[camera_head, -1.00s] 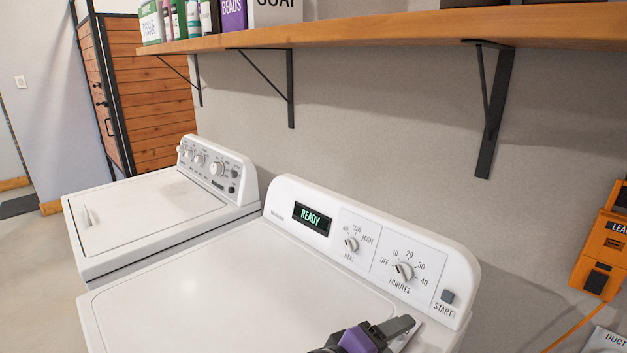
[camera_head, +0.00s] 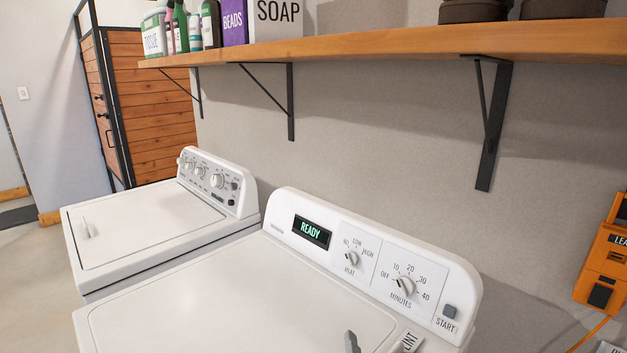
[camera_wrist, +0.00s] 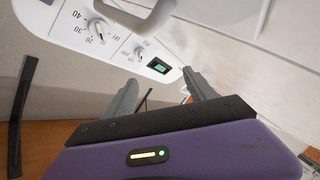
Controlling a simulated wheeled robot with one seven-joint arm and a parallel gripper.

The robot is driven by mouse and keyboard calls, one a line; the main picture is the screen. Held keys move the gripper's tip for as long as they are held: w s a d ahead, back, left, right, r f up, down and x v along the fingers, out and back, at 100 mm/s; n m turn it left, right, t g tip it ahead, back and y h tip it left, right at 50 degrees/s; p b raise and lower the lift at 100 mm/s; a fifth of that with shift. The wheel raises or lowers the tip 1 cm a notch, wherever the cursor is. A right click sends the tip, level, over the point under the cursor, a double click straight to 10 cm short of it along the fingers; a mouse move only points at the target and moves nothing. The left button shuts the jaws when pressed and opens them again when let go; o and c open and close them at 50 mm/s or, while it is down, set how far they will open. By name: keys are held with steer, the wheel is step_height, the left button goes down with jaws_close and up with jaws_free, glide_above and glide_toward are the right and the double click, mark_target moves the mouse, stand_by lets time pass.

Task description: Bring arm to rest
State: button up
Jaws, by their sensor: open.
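My gripper (camera_wrist: 161,90) is open in the wrist view, its two grey fingers apart with nothing between them. In the head view only a grey fingertip (camera_head: 351,342) shows at the bottom edge, in front of the dryer. The rest of my gripper and arm is out of that view. The dryer (camera_head: 230,300) is white, with a READY display (camera_head: 311,232), a heat knob, a minutes knob (camera_head: 405,286) and a START button (camera_head: 449,311). Its control panel also shows, upside down, in the wrist view (camera_wrist: 120,42).
A white washer (camera_head: 140,232) stands left of the dryer. A wooden shelf (camera_head: 400,42) on black brackets runs above, holding a SOAP box (camera_head: 278,18) and bottles. An orange unit (camera_head: 603,262) hangs on the right wall. The space above the machines looks clear.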

steer(key=s, duration=0.1)
steer(key=s+f+y, duration=0.1)
steer(key=s, duration=0.1)
steer(key=s+d+f+y, duration=0.1)
steer(key=s, duration=0.1)
steer(key=shift+s+f, duration=0.15)
steer(key=shift+f, duration=0.1)
steer(key=s+d, duration=0.1)
steer(key=s, duration=0.1)
steer(key=s+m+y, duration=0.1)
steer(key=s, duration=0.2)
steer(key=s+d+t+y, duration=0.1)
steer(key=s, duration=0.2)
steer(key=shift+d+f+m, duration=0.3)
steer(key=shift+f+m, duration=0.05)
steer(key=shift+m, duration=0.05)
steer(key=s+d+m+g+h, duration=0.1)
steer(key=s+d+m, duration=0.2)
steer(key=s, duration=1)
steer(key=s+d+m+h, duration=0.2)
steer(key=s+d+m, duration=0.2)
steer(key=s+d, duration=0.5)
steer(key=s, duration=0.4)
steer(key=shift+s+d+r+g, duration=0.15)
steer(key=shift+d+r+g, duration=0.15)
steer(key=shift+g, duration=0.1)
